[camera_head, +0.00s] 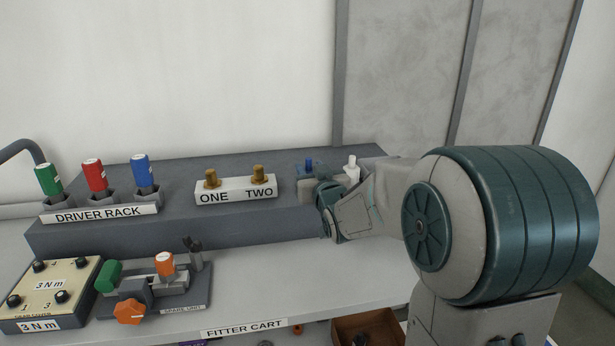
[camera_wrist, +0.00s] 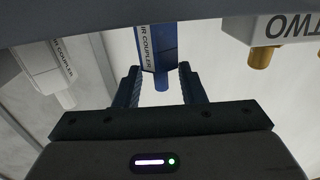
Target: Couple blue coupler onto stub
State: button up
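The blue coupler (camera_head: 308,165) stands in a holder at the right of the raised grey bench, partly hidden by my gripper (camera_head: 323,192) in the head view. In the wrist view the blue coupler (camera_wrist: 157,45), with its white label strip, is between the two fingers of my gripper (camera_wrist: 160,68). A narrow gap shows on each side, so the gripper looks open around it. Two brass stubs stand on a white block: stub ONE (camera_head: 211,178) and stub TWO (camera_head: 260,174). In the wrist view, stub TWO (camera_wrist: 261,57) shows at right.
A white coupler (camera_head: 351,167) stands right beside the blue one, also in the wrist view (camera_wrist: 49,66). The driver rack (camera_head: 100,215) with green, red and blue drivers is at left. A spare unit (camera_head: 185,308) and a 3 Nm box (camera_head: 50,285) are in front.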

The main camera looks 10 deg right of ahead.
jog(key=shift+w+a, duration=0.15)
jog(key=shift+w, duration=1)
jog(key=c, duration=0.6)
jog(key=shift+r, duration=0.15)
